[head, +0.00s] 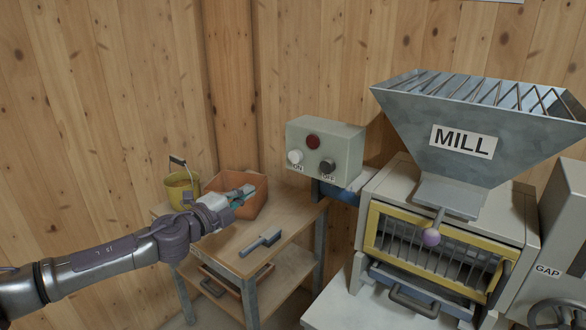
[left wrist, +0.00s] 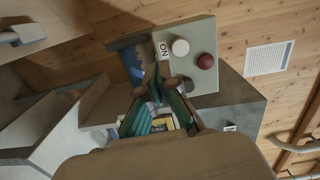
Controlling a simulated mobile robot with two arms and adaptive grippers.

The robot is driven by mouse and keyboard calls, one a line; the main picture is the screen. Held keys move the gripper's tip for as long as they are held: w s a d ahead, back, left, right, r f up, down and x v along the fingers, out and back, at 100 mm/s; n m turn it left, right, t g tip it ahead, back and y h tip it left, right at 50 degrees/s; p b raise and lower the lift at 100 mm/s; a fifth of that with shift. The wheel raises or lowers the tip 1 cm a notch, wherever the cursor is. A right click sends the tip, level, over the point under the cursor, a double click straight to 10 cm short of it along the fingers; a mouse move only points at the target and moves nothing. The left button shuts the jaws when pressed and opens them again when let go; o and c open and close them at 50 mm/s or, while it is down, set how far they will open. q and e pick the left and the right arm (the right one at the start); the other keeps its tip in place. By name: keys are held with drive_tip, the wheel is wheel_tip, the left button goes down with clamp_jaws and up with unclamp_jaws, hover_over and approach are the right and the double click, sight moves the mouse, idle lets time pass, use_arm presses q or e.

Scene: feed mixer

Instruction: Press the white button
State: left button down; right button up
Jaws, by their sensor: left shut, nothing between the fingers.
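The white button (head: 295,156) sits above the "ON" label on the front of a grey-green control box (head: 346,143). A dark red button (head: 313,142) and a black knob (head: 327,166) marked "OFF" are on the same face. My left gripper (head: 246,190) is shut and empty, to the left of and lower than the box, apart from it in the picture. In the left wrist view the white button (left wrist: 180,47) and the red button (left wrist: 205,61) show beyond the fingertips (left wrist: 170,84), which partly cover the lower box. My right gripper is not in view.
An orange bin (head: 252,203) and a yellow bucket (head: 181,190) stand on the wooden cart (head: 229,245) around my left gripper. A dark-handled brush (head: 261,243) lies on the cart. The mill hopper (head: 430,118) and its yellow-framed guard (head: 379,227) stand at the right.

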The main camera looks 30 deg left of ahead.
use_arm(q)
drive_tip(key=shift+d+r+m+h, duration=0.3)
drive_tip(key=shift+d+r+m, duration=0.2)
drive_tip(key=shift+d+r, duration=0.4)
drive_tip(key=p, duration=0.6)
approach(287, 166)
drive_tip(key=w+d+r, duration=0.3)
drive_tip(key=w+d, duration=0.1)
drive_tip(key=shift+w+f, duration=0.2)
drive_tip(key=shift+w, duration=0.4)
drive_tip(key=shift+p, duration=0.3)
